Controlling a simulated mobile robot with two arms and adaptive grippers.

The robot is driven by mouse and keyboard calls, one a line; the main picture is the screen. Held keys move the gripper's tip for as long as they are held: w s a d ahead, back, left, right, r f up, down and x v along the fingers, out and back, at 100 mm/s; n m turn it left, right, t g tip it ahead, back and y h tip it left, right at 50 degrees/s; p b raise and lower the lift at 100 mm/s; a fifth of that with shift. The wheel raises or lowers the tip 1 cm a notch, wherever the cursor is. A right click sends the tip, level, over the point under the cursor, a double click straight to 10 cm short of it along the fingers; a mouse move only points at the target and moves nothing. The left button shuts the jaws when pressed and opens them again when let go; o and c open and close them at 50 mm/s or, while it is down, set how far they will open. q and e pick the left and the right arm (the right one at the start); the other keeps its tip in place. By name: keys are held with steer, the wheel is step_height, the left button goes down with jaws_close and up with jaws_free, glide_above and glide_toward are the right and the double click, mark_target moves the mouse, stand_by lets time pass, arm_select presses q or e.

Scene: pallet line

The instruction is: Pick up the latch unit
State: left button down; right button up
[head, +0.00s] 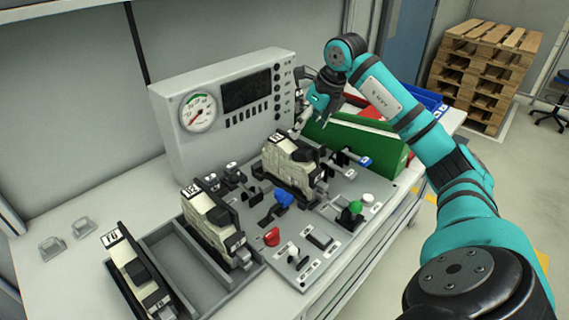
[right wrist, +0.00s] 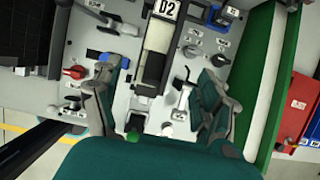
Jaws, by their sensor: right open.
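Several cream, block-shaped units with black latch parts show in the head view. I cannot tell which one the task calls the latch unit. One unit (head: 288,170) sits on the grey control panel, one (head: 208,217) stands at the panel's left end, and one (head: 133,268) lies in the grey tray. My right gripper (head: 305,118) is open and empty, above the back of the panel, apart from the units. In the right wrist view, a unit labelled D2 (right wrist: 157,42) appears beyond and between the open fingers (right wrist: 165,72). My left gripper is not in view.
The grey panel (head: 335,190) carries levers, switches, a red knob (head: 272,237) and a green knob (head: 355,207). A gauge box (head: 235,150) stands behind. A green bin (head: 350,145) stands close to my right arm. The grey tray (head: 180,265) has an empty compartment.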

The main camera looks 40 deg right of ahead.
mark_target(296, 150)
steer(key=x, duration=0.3)
steer(key=p+x, duration=0.1)
steer(key=x, duration=0.3)
steer(key=shift+s+a+p, duration=0.1)
steer(key=shift+s+p, duration=0.15)
steer(key=shift+p, duration=0.05)
steer(key=p+x, duration=0.1)
steer(key=x, duration=0.3)
steer(key=shift+w+f, duration=0.1)
steer(key=shift+f, duration=0.05)
steer(key=p+x, duration=0.1)
steer(key=x, duration=0.2)
steer(key=shift+w+f, duration=0.2)
steer(key=shift+f, duration=0.25)
steer(key=c, duration=1.5)
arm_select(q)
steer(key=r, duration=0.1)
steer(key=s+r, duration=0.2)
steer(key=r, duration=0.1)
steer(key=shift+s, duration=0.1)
arm_select(e)
steer(key=shift+r, duration=0.1)
steer(key=shift+c, duration=0.3)
